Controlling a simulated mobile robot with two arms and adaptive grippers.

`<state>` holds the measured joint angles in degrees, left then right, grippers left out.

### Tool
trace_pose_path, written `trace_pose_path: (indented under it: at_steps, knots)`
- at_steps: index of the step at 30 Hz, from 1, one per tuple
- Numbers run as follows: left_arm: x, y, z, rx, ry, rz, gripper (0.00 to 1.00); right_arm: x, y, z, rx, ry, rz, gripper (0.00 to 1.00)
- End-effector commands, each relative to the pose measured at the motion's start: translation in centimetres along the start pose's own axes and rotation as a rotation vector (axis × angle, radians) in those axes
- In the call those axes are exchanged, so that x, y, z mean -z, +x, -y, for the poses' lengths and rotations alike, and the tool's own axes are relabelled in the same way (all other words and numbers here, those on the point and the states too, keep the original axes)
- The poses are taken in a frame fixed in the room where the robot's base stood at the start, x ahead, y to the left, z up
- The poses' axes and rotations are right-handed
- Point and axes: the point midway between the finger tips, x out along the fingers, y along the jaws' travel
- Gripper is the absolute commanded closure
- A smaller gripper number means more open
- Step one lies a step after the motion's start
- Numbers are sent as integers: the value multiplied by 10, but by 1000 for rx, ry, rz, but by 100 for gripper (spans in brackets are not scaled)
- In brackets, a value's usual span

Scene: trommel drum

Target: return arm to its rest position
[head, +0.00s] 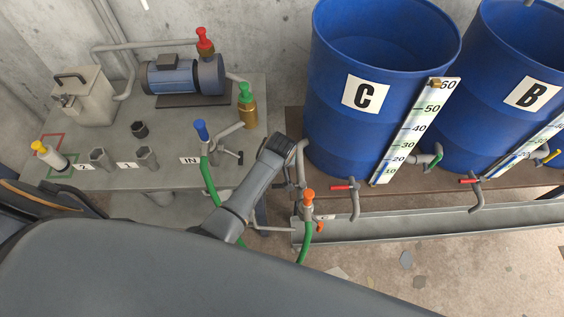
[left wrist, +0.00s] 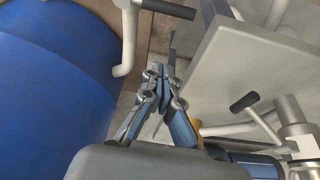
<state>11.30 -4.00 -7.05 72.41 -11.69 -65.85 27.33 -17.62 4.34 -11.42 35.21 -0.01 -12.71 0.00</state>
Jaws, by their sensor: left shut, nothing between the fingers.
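My left gripper (left wrist: 160,78) shows in the left wrist view, its fingers closed together and empty. A blue drum surface (left wrist: 50,85) lies to its left, a pale tap spout (left wrist: 128,45) just above left, and a flat grey panel (left wrist: 250,65) to its right. In the head view my left arm (head: 245,195) reaches up between the grey bench and the drum stand. Its fingers cannot be made out clearly there. My right gripper is not in view.
Blue drum C (head: 335,120) and drum B (head: 493,110) stand at right with red-handled taps. An orange-topped fitting (head: 308,199) and green hose (head: 305,248) are close to my arm. The bench (head: 120,175) carries a blue-topped valve (head: 201,131) and a pump (head: 180,75).

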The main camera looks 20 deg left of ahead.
Motion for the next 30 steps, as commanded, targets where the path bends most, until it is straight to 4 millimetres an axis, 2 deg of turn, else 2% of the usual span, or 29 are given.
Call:
trace_pose_path:
  at_steps: [5,20,23,25,30]
  knots:
    - [-1,-1,0,1,1,1,100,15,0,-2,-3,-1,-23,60]
    - [-5,-4,4,1,7,3,100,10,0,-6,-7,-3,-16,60]
    - [-19,-13,16,-1,27,6,100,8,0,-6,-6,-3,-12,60]
    - [-34,-27,28,-6,54,10,100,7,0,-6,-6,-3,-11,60]
    - [-79,-77,59,-25,153,22,100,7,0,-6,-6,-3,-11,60]
